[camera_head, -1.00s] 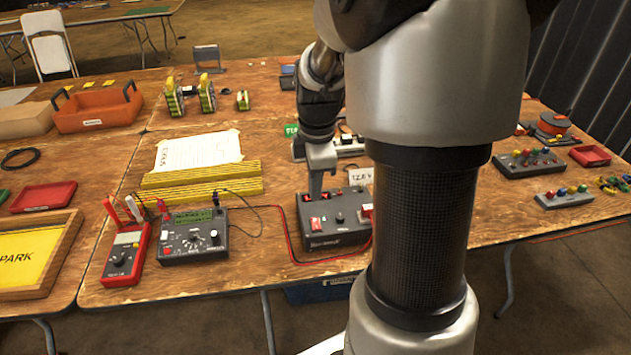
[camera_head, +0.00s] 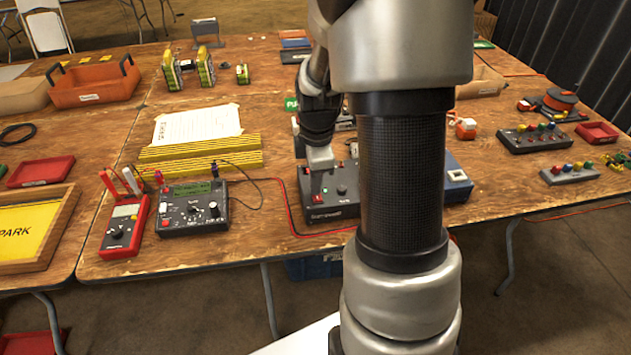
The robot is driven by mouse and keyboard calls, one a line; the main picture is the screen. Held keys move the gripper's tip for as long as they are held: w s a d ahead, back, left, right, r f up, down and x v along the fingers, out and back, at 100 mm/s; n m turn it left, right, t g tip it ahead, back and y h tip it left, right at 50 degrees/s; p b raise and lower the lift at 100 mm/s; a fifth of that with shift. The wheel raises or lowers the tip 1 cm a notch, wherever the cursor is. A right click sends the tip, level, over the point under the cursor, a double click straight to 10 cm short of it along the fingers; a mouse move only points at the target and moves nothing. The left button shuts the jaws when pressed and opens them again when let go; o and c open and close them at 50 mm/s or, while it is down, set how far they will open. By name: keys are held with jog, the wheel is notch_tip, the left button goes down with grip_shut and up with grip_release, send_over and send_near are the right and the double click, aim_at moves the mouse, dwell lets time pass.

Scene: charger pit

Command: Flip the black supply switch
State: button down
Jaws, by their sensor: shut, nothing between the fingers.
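The black supply box (camera_head: 336,212) stands near the front edge of the table, partly hidden on its right by my arm. A small red switch (camera_head: 317,199) shows on its left top face, and a dark round knob (camera_head: 341,190) sits to the right of it. My gripper (camera_head: 316,190) points down over the left part of the box, its fingers shut and empty. The fingertips are at the red switch and partly cover it. I cannot tell whether they touch it, or which way the switch is set.
A black meter (camera_head: 193,208) and a red multimeter (camera_head: 124,226) lie left of the box, with a red cable (camera_head: 291,212) between. A blue case (camera_head: 456,180) stands right of my arm. Yellow rulers (camera_head: 200,150) and a paper sheet (camera_head: 197,123) lie behind.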

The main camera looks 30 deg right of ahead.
jog(key=shift+f, duration=0.15)
jog(key=shift+s+f, duration=0.1)
jog(key=shift+s+a, duration=0.25)
jog(key=shift+s, duration=0.6)
